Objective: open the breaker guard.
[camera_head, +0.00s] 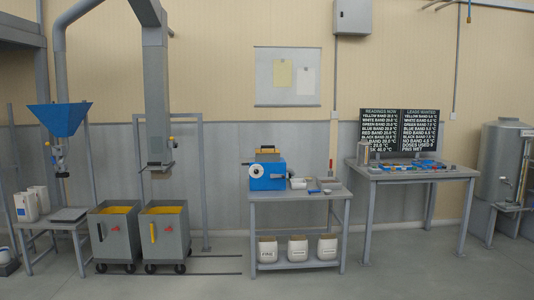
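No part is clearly marked as the breaker guard, so I cannot tell for sure which it is. A blue and grey machine (262,184) stands on the grey workbench (300,196) in the middle, with a round dial or wheel on its front and a yellow-orange part (267,150) on top. The top of the machine looks closed, but it is too small to be certain. A closed grey box (353,17) hangs high on the wall. Neither of my grippers is in view.
A blue hopper (59,119) is at the left. A table (413,174) with two dark reading boards (399,130) and a metal tank (507,165) are at the right. The front floor is clear.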

